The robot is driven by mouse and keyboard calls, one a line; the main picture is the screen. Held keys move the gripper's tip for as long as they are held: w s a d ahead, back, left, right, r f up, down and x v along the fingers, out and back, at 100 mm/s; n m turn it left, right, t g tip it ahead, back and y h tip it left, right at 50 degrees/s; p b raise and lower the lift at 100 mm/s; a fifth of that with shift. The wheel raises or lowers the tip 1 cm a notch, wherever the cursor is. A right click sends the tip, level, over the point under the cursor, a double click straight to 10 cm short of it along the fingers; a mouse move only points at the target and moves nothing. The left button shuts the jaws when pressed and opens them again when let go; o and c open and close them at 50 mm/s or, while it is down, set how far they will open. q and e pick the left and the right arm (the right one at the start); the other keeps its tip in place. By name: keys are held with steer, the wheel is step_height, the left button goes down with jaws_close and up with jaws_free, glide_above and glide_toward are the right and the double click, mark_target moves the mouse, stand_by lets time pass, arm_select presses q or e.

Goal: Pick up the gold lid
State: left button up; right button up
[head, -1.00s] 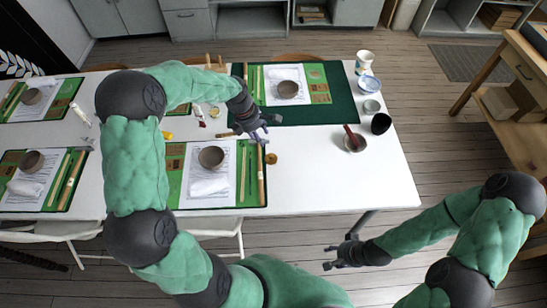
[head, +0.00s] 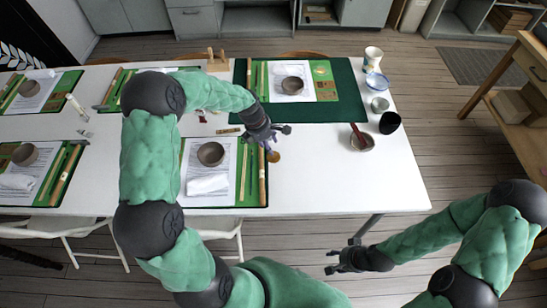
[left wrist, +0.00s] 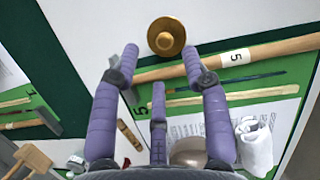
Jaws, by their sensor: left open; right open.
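The gold lid (left wrist: 166,37) is a round brass-coloured disc with a knob, lying on the white table. In the left wrist view it is at the top centre, just beyond the fingertips. In the head view the lid (head: 273,156) is small, right of the near green mat and close to my left gripper. My left gripper (head: 272,139) is open and empty above the table; its purple fingers (left wrist: 160,65) are spread in the left wrist view. My right gripper (head: 340,260) is open and empty, off the table's front edge.
A grey bowl (head: 210,154) and white cloth (head: 208,184) lie on the near mat. A dark green mat (head: 342,100) is behind. The table right of the lid is clear (head: 330,185).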

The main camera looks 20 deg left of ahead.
arm_select(q)
steer(key=b+x, duration=0.1)
steer(key=x, duration=0.1)
steer(key=b+x, duration=0.1)
steer(key=x, duration=0.2)
steer(key=shift+s+d, duration=0.25)
steer(key=shift+r, duration=0.15)
steer(key=c, duration=0.8)
steer(key=shift+c, duration=0.4)
